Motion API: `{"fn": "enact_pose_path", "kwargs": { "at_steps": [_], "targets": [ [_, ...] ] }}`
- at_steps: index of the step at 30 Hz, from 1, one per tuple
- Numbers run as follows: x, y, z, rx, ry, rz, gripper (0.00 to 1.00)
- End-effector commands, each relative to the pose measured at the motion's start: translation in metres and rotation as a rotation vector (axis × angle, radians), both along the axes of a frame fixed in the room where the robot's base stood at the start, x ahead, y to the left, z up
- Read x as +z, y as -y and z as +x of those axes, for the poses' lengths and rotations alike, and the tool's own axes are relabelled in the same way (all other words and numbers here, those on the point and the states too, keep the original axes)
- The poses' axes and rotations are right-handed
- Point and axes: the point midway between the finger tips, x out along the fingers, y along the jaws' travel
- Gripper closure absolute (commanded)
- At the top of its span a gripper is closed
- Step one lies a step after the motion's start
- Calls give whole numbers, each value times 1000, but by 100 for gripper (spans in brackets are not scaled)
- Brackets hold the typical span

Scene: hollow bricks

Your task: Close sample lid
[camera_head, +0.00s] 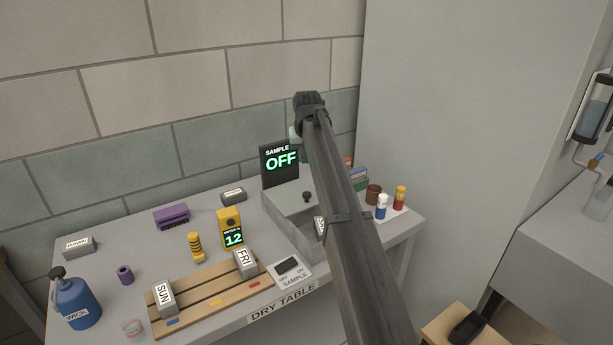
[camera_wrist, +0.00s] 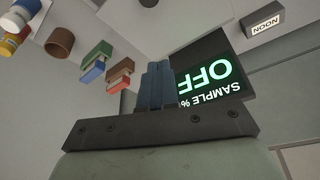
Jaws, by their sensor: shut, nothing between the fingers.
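The sample box (camera_head: 282,233) is a grey open-topped box on the dry table. Its flat grey lid (camera_head: 287,203) with a dark knob (camera_head: 306,196) sits toward the back, and the front part of the box looks uncovered. A brick with a partly hidden label (camera_head: 320,228) shows inside, beside my arm. The black sample screen (camera_head: 279,163) behind reads OFF; the screen also shows inverted in the wrist view (camera_wrist: 213,77). My gripper (camera_wrist: 158,68) is shut and empty, near the screen in the wrist view. In the head view my arm hides the fingers and the box's right side.
A sample OFF/ON switch panel (camera_head: 289,272) lies at the table's front. A wooden rack (camera_head: 210,297) holds SUN and FRI bricks. A yellow meter (camera_head: 230,229) reads 12. Small bottles (camera_head: 382,207), a brown cup (camera_head: 373,194) and coloured blocks (camera_wrist: 97,62) stand at the right.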

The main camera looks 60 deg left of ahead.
Motion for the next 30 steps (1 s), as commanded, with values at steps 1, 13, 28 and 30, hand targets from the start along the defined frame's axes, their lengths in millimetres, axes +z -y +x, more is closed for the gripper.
{"fn": "enact_pose_path", "kwargs": {
  "at_steps": [1,13,28,30],
  "targets": [
    [-2,-1,0,0,0,0,100],
    [-44,-14,8,-1,-1,-1,100],
    [-98,-2,2,-1,0,1,100],
    [-99,3,0,-1,0,1,100]
  ]
}}
